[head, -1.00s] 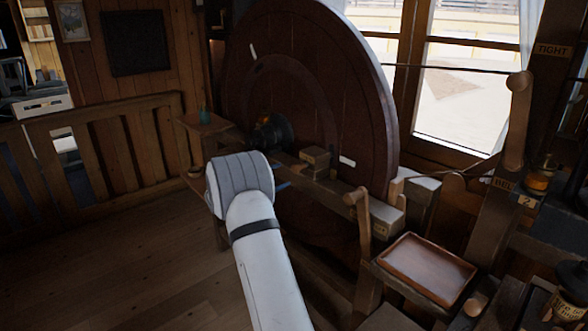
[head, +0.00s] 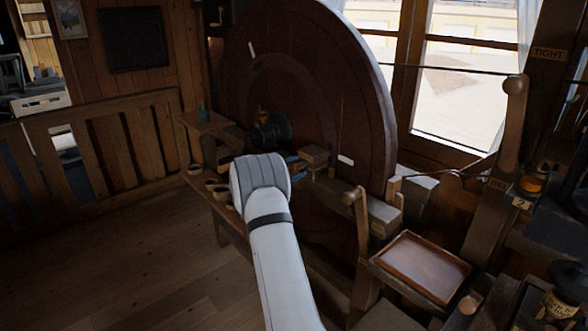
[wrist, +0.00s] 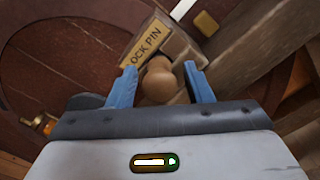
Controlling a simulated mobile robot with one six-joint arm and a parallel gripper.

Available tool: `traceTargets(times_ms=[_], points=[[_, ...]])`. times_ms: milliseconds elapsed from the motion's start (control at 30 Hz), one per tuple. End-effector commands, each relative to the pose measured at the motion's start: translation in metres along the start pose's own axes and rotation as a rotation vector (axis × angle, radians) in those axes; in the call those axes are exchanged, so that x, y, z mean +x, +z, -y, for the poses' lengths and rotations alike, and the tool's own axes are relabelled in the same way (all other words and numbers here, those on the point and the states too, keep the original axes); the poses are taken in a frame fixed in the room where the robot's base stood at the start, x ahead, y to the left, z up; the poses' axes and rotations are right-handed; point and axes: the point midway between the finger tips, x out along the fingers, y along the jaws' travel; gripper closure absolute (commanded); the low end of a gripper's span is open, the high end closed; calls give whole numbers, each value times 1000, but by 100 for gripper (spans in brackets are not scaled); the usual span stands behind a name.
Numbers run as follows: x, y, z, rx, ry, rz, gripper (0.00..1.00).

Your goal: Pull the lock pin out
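The lock pin (wrist: 158,82) shows in the wrist view as a rounded, pale wooden knob in front of a wooden block with a "LOCK PIN" label (wrist: 146,42). My gripper (wrist: 159,68) has two blue fingers, one on each side of the knob. The fingers are apart, with a gap visible at least on the right of the knob, so it looks open around it. In the head view my arm's wrist hides the pin and most of the gripper; a bit of blue finger shows beside the wooden block (head: 314,155).
The large dark wooden wheel (head: 300,95) stands just behind the gripper. A low bench with several wooden rings (head: 217,188) is to the left of my wrist. An upright lever (head: 357,215) and a wooden tray (head: 422,265) are to the right. Floor at left is clear.

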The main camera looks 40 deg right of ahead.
Motion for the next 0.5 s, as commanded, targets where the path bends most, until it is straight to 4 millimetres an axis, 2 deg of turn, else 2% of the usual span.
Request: traceTargets(times_ms=[67, 500], points=[[0, 0, 0, 0, 0, 0, 61], [-1, 0, 0, 0, 0, 0, 97]])
